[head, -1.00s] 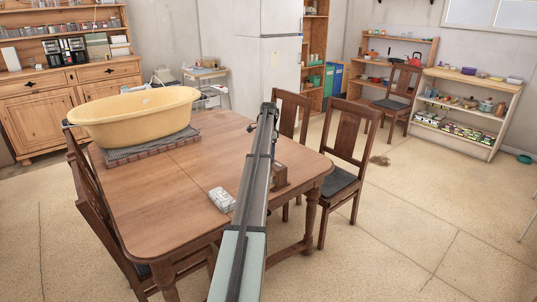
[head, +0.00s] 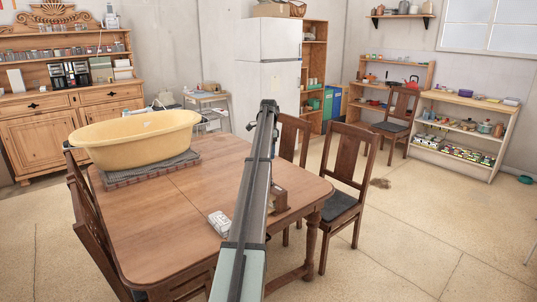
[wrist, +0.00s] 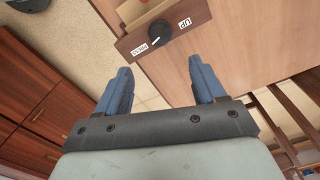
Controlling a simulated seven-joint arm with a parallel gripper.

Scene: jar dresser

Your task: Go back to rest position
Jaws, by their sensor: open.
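My gripper (wrist: 163,88) shows in the wrist view with its two blue fingers apart and nothing between them. Beyond the fingers is a wooden box with a black knob (wrist: 160,31) and white labels, lying past the fingertips without visible contact. In the head view my arm reaches up over the wooden table (head: 165,220), and the gripper's fingers cannot be made out there. The brown box (head: 278,199) sits on the table just right of my arm, partly hidden by it.
A yellow tub (head: 135,140) stands on a grey mat at the table's far left. A small white packet (head: 220,223) lies left of my arm. Chairs (head: 345,180) stand at the right. A dresser with jars (head: 45,135) is at the back left. Open floor (head: 440,230) lies right.

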